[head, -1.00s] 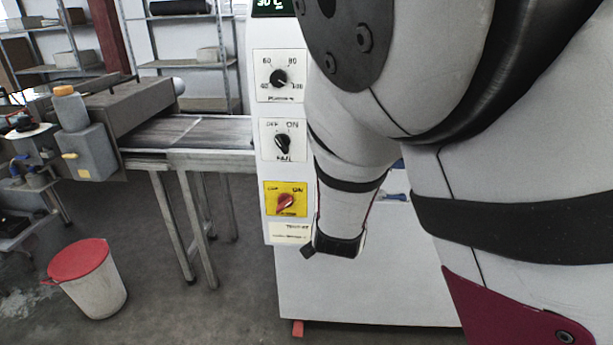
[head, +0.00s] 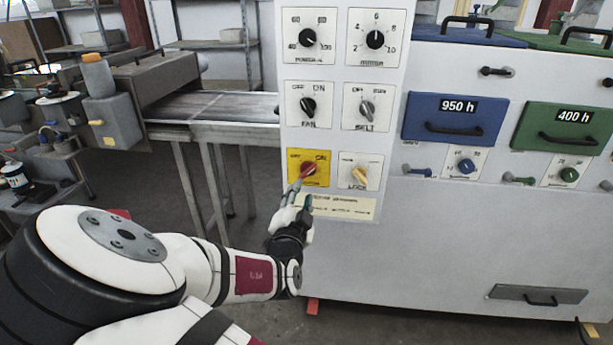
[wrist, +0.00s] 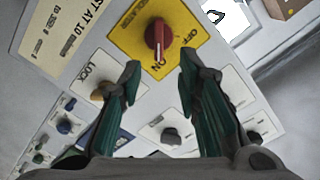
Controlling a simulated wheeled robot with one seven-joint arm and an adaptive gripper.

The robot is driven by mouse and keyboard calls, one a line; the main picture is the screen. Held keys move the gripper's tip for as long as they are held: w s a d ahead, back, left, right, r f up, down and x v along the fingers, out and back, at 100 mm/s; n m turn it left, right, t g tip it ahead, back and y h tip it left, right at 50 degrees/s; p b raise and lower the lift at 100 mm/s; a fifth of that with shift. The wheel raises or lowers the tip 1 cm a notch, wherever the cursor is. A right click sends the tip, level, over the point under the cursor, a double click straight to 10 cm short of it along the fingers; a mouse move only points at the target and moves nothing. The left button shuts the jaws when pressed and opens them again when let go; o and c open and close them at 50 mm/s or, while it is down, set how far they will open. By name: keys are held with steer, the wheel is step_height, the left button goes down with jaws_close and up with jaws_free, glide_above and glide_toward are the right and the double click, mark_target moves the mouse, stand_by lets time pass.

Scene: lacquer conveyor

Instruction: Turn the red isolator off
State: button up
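The red isolator knob (head: 308,169) sits on a yellow plate (head: 322,180) marked OFF and ON, at the lower left of the white control panel. In the wrist view the red knob (wrist: 157,40) has its pale line towards the ON mark. My gripper (head: 298,192) is just below the knob in the head view. In the wrist view my gripper (wrist: 160,72) is open, its two green-padded fingers apart, with the knob beyond the tips and between their lines. The fingers look clear of the knob. Nothing is held.
The lock knob (head: 360,177) is close on the right of the isolator. The fan knob (head: 308,106) and belt knob (head: 367,108) are above. A conveyor (head: 215,108) stands left of the panel. Blue (head: 452,117) and green (head: 556,128) hatches are on the right.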

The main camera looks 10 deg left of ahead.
mark_target(308, 173)
steer(key=w, duration=1)
steer(key=shift+d, duration=0.25)
jaws_close()
